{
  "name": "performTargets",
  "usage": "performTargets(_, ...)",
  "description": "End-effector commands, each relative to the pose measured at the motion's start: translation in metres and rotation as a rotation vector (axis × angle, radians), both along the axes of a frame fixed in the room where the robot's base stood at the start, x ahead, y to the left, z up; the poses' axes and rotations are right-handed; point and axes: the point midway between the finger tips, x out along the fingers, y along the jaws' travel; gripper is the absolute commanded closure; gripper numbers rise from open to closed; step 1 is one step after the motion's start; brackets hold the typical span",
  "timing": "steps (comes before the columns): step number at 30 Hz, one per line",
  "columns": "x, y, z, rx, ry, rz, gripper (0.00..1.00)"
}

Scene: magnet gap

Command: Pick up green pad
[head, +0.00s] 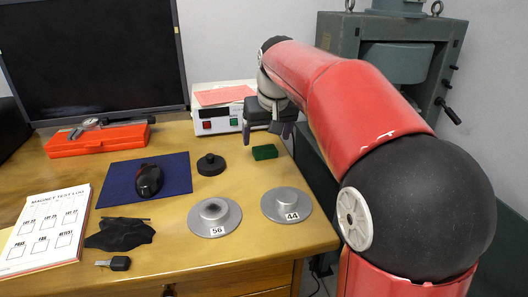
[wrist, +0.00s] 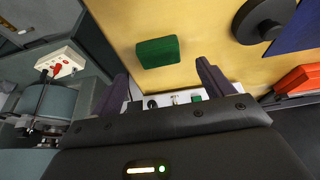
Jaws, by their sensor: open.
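The green pad (head: 265,152) is a small dark green block lying on the wooden table near its right edge, in front of the white instrument box. In the wrist view the green pad (wrist: 157,52) lies beyond the fingertips, between their lines, on bare wood. My gripper (head: 268,137) hangs just behind and above the pad in the head view, fingers pointing down. In the wrist view my gripper (wrist: 160,72) is open, with nothing between its two fingers. The pad appears apart from both fingers.
A black round knob-like piece (head: 211,164) stands left of the pad. Metal discs marked 56 (head: 214,217) and 44 (head: 287,205) lie in front. The white instrument box (head: 222,108) stands behind. A blue mat (head: 117,183) with a mouse (head: 148,181) lies left.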

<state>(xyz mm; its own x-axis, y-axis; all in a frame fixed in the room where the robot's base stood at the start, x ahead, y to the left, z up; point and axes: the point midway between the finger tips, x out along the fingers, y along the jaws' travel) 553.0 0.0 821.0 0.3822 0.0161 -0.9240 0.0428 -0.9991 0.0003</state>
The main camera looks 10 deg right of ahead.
Motion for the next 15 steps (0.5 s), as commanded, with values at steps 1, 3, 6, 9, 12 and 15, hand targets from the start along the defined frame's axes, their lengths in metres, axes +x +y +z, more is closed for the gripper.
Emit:
performTargets(1,0.003,0.0,-0.007,0.0,0.003,0.0,0.2)
performTargets(3,0.008,0.001,-0.017,0.0,0.004,0.0,0.2)
performTargets(6,0.015,0.001,-0.031,0.001,0.003,0.0,0.2)
performTargets(9,0.018,0.001,-0.039,0.001,0.002,0.0,0.2)
performTargets(12,0.02,0.001,-0.042,0.001,0.0,0.0,0.2)
performTargets(15,0.02,0.001,-0.042,0.0,-0.001,0.0,0.2)
